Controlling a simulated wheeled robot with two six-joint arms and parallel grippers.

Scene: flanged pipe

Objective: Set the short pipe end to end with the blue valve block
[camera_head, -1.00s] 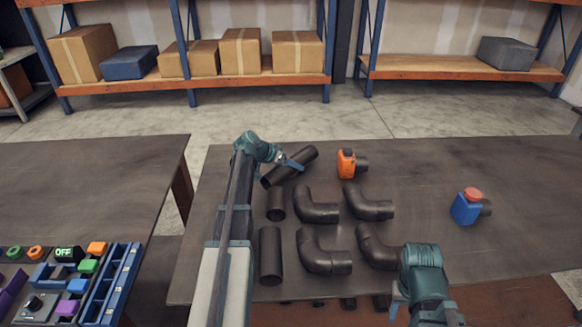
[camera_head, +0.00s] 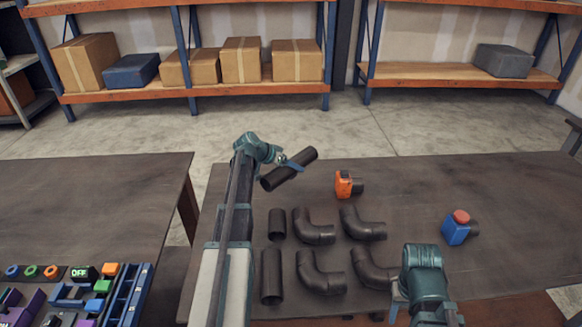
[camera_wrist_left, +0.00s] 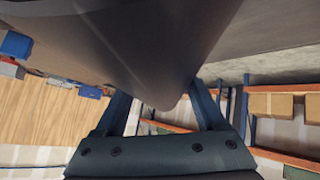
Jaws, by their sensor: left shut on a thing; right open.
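My left gripper (camera_head: 292,163) is shut on a straight dark pipe (camera_head: 303,157), held tilted and clear of other parts over the table's far left. The held pipe (camera_wrist_left: 130,40) fills the top of the left wrist view. A shorter straight pipe (camera_head: 277,224) lies on the table below it, and a longer one (camera_head: 271,278) lies nearer me. The blue valve block (camera_head: 456,230) with a red top and a dark pipe stub pointing right sits on the table's right part. My right gripper (camera_head: 397,294) is at the near edge, open, mostly hidden by its arm.
Several black elbow pipes (camera_head: 312,232) lie mid-table. An orange valve block (camera_head: 344,184) stands behind them, left of the blue one. Table (camera_head: 520,200) around the blue block is free. A second table (camera_head: 90,200) with coloured parts is at left. Shelves with boxes stand behind.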

